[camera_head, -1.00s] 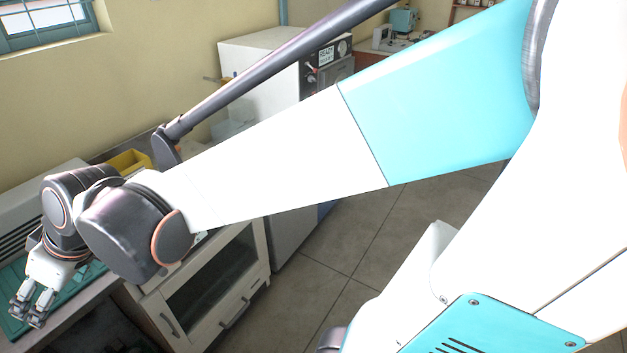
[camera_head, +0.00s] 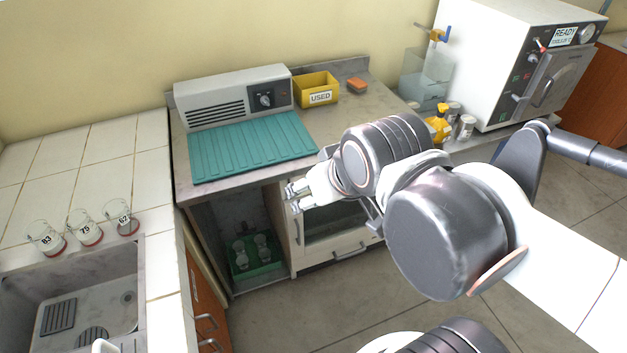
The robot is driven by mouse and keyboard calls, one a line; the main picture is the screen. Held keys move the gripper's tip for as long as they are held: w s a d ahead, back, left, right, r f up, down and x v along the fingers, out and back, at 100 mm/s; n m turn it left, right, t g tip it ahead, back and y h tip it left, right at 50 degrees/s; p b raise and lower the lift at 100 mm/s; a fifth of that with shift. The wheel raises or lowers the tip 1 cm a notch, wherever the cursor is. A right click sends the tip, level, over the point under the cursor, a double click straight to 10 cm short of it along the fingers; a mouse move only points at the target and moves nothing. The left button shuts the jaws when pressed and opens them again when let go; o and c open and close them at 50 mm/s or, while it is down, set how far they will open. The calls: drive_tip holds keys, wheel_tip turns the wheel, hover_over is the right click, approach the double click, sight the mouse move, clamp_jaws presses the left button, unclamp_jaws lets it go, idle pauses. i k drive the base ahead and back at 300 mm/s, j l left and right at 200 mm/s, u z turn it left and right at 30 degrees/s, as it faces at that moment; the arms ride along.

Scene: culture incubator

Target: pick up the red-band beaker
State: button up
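Glass beakers stand on the white tiled counter at the left, behind the sink: one marked 83 (camera_head: 46,240), one marked 75 (camera_head: 85,229) and one marked 62 (camera_head: 122,218). The 83 and 75 beakers show red at their bases; the 62 beaker's base looks duller red. My gripper (camera_head: 291,199) is in mid-picture, in front of the grey bench and well to the right of these beakers. Its fingers point left, stand apart and hold nothing.
A sink (camera_head: 75,292) lies in front of the beakers. A teal ribbed mat (camera_head: 240,147), a grey vented unit (camera_head: 215,97) and a yellow USED bin (camera_head: 318,90) are on the bench. A green tray (camera_head: 262,268) with glassware sits in the open cabinet below.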

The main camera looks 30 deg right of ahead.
sight(116, 210)
drive_tip(key=i+u, duration=0.5)
drive_tip(key=i, duration=0.45)
